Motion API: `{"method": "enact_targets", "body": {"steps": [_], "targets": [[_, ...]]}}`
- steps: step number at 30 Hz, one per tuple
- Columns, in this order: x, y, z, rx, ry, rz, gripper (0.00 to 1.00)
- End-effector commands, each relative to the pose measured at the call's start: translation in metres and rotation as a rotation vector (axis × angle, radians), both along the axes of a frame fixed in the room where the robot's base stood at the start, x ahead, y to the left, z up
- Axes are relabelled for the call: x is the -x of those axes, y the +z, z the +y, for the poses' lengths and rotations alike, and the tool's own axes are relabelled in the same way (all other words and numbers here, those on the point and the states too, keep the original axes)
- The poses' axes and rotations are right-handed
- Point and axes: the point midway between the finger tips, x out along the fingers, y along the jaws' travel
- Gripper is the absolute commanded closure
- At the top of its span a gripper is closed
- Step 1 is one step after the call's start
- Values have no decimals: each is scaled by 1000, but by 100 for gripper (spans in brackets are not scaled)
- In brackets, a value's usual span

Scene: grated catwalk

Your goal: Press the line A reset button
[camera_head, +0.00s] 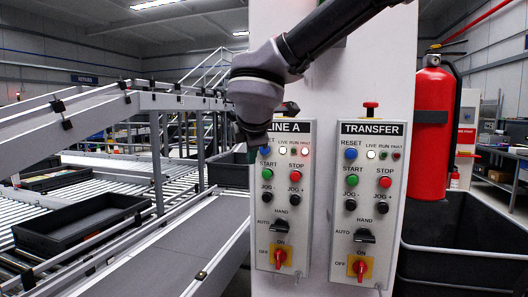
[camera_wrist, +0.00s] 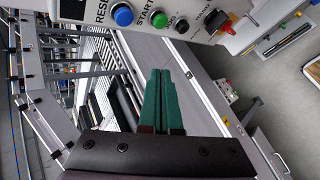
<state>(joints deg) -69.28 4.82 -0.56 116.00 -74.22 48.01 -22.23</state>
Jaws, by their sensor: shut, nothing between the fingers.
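The LINE A panel (camera_head: 296,222) is a grey control box on a white column. Its blue reset button (camera_head: 265,152) shows only in part in the head view, just below my wrist, which covers the RESET label. In the wrist view the blue button (camera_wrist: 123,15) is clear at the top, beside the green start button (camera_wrist: 159,19). My gripper (camera_wrist: 160,72) has green fingers closed together, with nothing between them. The fingertips are below the panel's edge in the wrist view, apart from the blue button. In the head view my wrist largely hides the fingers.
The TRANSFER panel (camera_head: 370,235) with its own blue reset button (camera_head: 351,154) is to the right. A red fire extinguisher (camera_head: 433,130) hangs further right above a black bin (camera_head: 450,265). A conveyor with black trays (camera_head: 75,232) runs at left.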

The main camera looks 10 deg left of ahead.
Motion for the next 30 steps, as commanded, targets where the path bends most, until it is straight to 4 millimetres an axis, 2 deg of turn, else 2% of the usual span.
{"method": "enact_targets", "body": {"steps": [16, 22, 30], "targets": [[-71, 0, -7, 0, -6, 0, 100], [-80, 0, -7, -1, -4, 1, 100], [-81, 0, -7, 0, -2, 1, 100]]}}
